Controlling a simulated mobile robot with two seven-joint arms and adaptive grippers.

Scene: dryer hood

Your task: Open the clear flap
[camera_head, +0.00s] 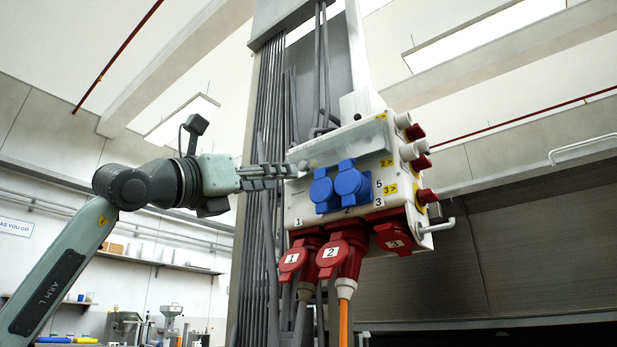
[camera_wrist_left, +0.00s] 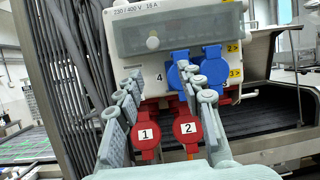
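The clear flap (camera_head: 346,144) is a long see-through grey cover on the upper front of a white socket box (camera_head: 297,213). In the left wrist view the flap (camera_wrist_left: 190,32) lies flat over its window and looks closed, with a small round pale knob (camera_wrist_left: 152,43) low on its left part. My left gripper (camera_head: 292,170) is at the left edge of the box, close to the flap's left end. In the wrist view its two fingers (camera_wrist_left: 168,92) are spread apart with nothing between them, below the flap. I cannot tell whether a fingertip touches the box. My right gripper is not in view.
Two blue socket covers (camera_head: 351,182) sit just below the flap. Red sockets and plugs (camera_head: 342,250) hang lower, one with an orange cable (camera_head: 343,318). Red and white connectors (camera_head: 416,150) stick out on the right. Grey pipes (camera_head: 270,110) run up the pillar behind the gripper.

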